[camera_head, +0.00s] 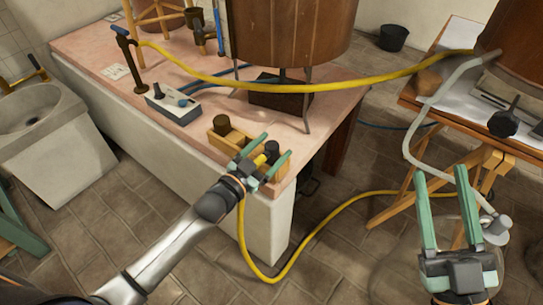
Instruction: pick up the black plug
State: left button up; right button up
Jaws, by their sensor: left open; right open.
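A wooden holder (236,141) sits at the near corner of the pink-topped bench. It carries a dark round-topped piece (221,125) at its left and a black piece (272,147) at its right. One of these may be the black plug; I cannot tell which. My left gripper (263,157) is open over the holder's front edge, its green fingers just in front of the black piece. A yellow piece (260,160) shows between the fingers; whether they touch it is unclear. My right gripper (446,184) is open and empty at the lower right, well away from the holder.
A grey control box (173,104) stands on the bench (95,62), left of the holder. A large wooden vat (285,32) on metal legs stands behind. A yellow hose (330,86) crosses above the bench. A wooden table (440,108) with a black knob (503,123) is at right.

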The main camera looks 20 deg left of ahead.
pick_arm(q)
jog(key=shift+w+d, duration=0.15)
jog(key=shift+w, duration=0.25)
jog(key=shift+c, duration=0.4)
grip_shut()
